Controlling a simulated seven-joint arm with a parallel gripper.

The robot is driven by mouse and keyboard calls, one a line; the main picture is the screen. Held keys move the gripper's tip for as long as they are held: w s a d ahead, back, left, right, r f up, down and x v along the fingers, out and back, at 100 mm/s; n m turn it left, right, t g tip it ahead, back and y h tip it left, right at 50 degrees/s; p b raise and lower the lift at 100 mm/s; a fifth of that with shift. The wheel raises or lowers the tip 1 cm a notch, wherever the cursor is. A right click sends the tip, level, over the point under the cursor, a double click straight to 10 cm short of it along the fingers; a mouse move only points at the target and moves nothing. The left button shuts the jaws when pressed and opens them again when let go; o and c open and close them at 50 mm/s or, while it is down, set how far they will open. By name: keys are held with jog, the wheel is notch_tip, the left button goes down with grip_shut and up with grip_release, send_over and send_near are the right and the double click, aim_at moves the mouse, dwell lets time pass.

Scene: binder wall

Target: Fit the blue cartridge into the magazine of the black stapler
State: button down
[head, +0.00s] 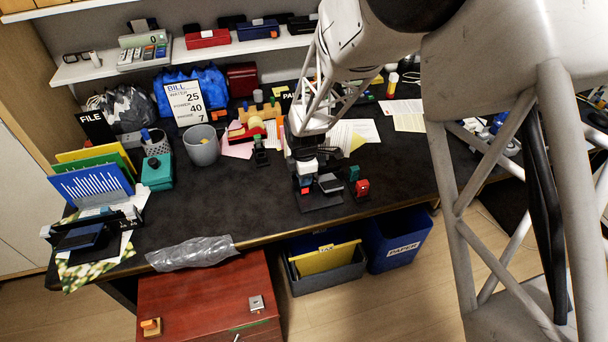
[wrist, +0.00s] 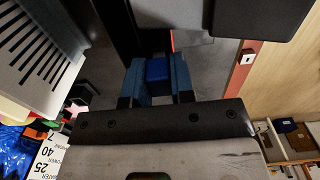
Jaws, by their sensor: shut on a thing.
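My gripper (head: 304,166) is over the dark desk near its front edge in the head view. In the wrist view its two blue-grey fingers (wrist: 158,80) are shut on the blue cartridge (wrist: 157,70), a small block between them. In the head view I cannot make out the cartridge clearly. A black device on a flat dark base (head: 321,201) stands directly below and beside my gripper; it may be the black stapler, but its magazine cannot be made out. Dark parts fill the wrist view just beyond the fingers. I cannot tell whether the cartridge touches them.
A small teal item (head: 353,173) and a red item (head: 362,187) stand close on the right. A small black item (head: 260,154) stands to the left, with a grey cup (head: 202,146) and teal box (head: 157,172) farther left. The desk between is clear. Bins stand below the front edge.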

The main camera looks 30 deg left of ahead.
jog(key=shift+f, duration=0.25)
jog(key=c, duration=0.9)
grip_release()
jog(key=shift+r, duration=0.1)
jog(key=shift+r, duration=3.8)
